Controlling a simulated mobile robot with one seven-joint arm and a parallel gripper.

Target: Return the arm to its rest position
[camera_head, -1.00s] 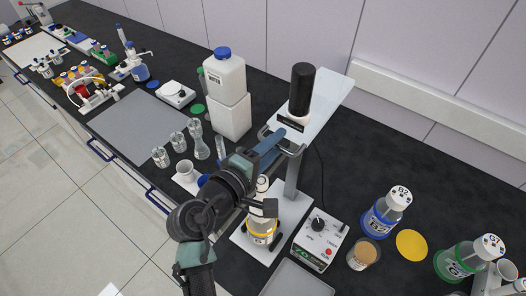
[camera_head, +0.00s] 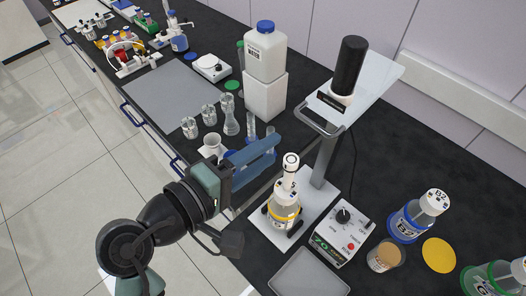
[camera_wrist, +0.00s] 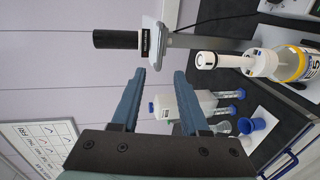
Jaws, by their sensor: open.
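My gripper (camera_head: 254,157) is open, and its two blue fingers have nothing between them. In the head view it is in front of the bench, left of the bottle with the yellow ring (camera_head: 284,208). My gripper also shows in the wrist view (camera_wrist: 156,84), with its fingers apart. The bottle stands upright on a white stand base, with a white probe-like piece on top, and is clear of my fingers. In the wrist view the same bottle (camera_wrist: 285,64) lies to the right of the fingers.
A stand plate (camera_head: 376,84) with a black cylinder (camera_head: 351,65) rises behind the bottle. A control box (camera_head: 341,232), a beaker (camera_head: 383,256) and reactor bottles (camera_head: 414,218) are at the right. A white jug (camera_head: 265,58) and glassware (camera_head: 230,122) stand behind my gripper. The floor (camera_head: 55,190) at left is clear.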

